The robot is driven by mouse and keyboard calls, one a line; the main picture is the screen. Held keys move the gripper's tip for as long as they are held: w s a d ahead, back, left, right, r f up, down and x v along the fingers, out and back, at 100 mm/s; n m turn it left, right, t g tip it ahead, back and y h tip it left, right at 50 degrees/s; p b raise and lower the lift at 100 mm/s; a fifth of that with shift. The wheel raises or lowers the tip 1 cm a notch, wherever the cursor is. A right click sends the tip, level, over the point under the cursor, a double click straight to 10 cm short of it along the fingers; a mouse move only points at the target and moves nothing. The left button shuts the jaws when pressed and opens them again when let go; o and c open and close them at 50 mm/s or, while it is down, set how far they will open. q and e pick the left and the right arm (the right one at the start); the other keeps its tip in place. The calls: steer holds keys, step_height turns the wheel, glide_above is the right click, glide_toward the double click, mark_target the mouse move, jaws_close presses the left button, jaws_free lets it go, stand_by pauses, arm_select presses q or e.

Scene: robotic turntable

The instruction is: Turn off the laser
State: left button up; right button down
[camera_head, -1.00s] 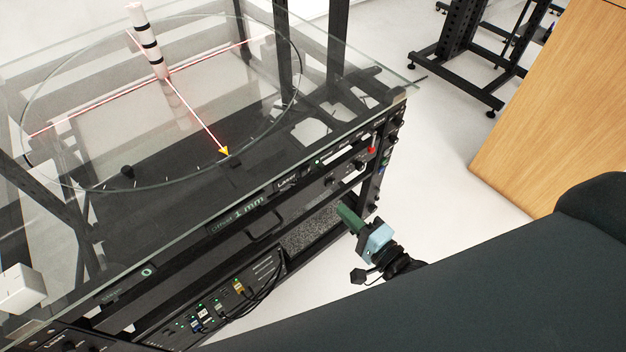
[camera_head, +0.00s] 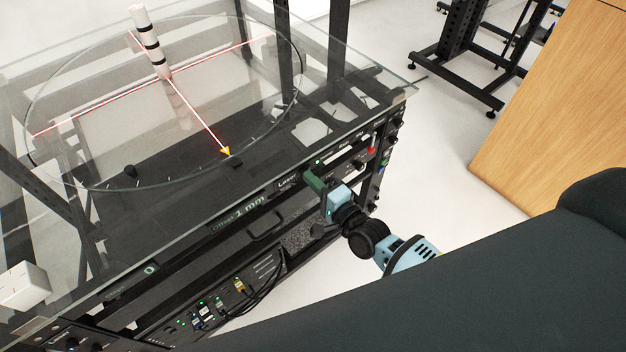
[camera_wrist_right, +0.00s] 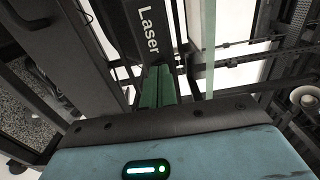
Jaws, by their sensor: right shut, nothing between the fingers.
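The laser panel with the white "Laser" label (camera_head: 287,182) is on the upper front of the rack, under the glass top. My right gripper (camera_head: 309,174) is shut and empty, its green fingers at the panel just right of the label. In the right wrist view, the closed fingers (camera_wrist_right: 158,82) point at the panel below the "Laser" label (camera_wrist_right: 148,30). The fingers hide any switch there, and I cannot tell whether they touch. Red laser lines (camera_head: 205,126) shine across the turntable (camera_head: 96,185) and its striped post (camera_head: 149,42). My left gripper is not in view.
A red button (camera_head: 371,150) and black knobs (camera_head: 358,165) are right of my right gripper. A drawer handle (camera_head: 264,228) and cables (camera_head: 262,298) are below left. The glass edge (camera_head: 412,92) overhangs the panel. A wooden cabinet (camera_head: 545,110) stands at the right, with open floor between.

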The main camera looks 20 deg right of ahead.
steer(key=shift+w+a+r+m+h+p, duration=0.2)
steer(key=shift+m+h, duration=0.1)
steer(key=shift+h, duration=0.15)
steer(key=shift+w+a+r+m+h+p, duration=0.15)
steer(key=shift+m+h, duration=0.15)
steer(key=shift+h, duration=0.15)
steer(key=shift+s+d+t, duration=0.1)
steer(key=shift+t, duration=0.2)
